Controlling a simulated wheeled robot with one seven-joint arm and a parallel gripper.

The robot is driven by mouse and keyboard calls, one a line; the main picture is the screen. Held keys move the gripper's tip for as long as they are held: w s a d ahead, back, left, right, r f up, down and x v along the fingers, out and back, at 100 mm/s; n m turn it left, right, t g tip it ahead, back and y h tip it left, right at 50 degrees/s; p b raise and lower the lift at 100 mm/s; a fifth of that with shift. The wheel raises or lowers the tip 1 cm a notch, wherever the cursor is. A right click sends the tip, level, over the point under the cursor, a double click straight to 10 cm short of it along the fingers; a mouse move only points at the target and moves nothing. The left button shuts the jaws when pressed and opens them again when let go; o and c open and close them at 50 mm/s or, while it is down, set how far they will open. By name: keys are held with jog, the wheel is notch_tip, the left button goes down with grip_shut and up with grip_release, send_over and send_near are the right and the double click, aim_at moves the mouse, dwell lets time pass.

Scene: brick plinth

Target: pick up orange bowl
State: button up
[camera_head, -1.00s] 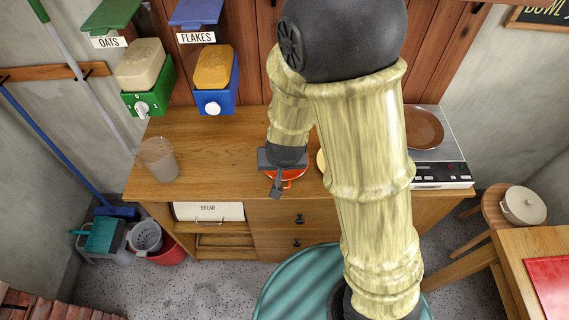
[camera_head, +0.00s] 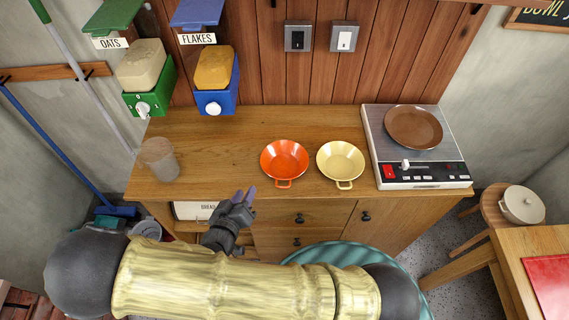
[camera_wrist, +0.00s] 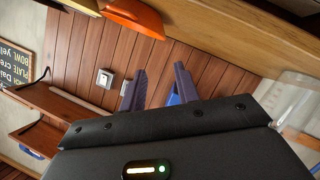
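The orange bowl (camera_head: 284,158) sits upright on the wooden counter, left of the yellow bowl (camera_head: 340,160). Its small handle points to the counter's front edge. My gripper (camera_head: 244,195) is near that front edge, to the lower left of the orange bowl and apart from it. In the wrist view, my gripper (camera_wrist: 158,84) has its two dark fingers apart with nothing between them. The orange bowl (camera_wrist: 136,16) shows at the top of the wrist view, with part of the yellow bowl (camera_wrist: 85,5) to its left.
A clear cup (camera_head: 159,160) stands at the counter's left end. A hotplate with a brown plate (camera_head: 414,127) is at the right. Oats (camera_head: 140,67) and flakes (camera_head: 213,67) dispensers hang behind on the left. The counter (camera_head: 215,150) between cup and orange bowl is clear.

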jog(key=p, duration=0.4)
send_near(262, 161)
jog(key=x, duration=0.5)
jog(key=shift+d+r, duration=0.2)
jog(key=shift+d, duration=0.05)
jog(key=shift+w+f, duration=0.15)
jog(key=shift+w, duration=0.05)
jog(key=shift+s, duration=0.15)
jog(key=x, duration=0.1)
jog(key=p+x, duration=0.1)
jog(key=x, duration=0.1)
jog(key=p+x, duration=0.1)
jog(key=shift+w+a+f, duration=0.1)
jog(key=shift+w+a, duration=0.05)
jog(key=shift+w, duration=0.3)
jog(key=shift+w+f, duration=0.25)
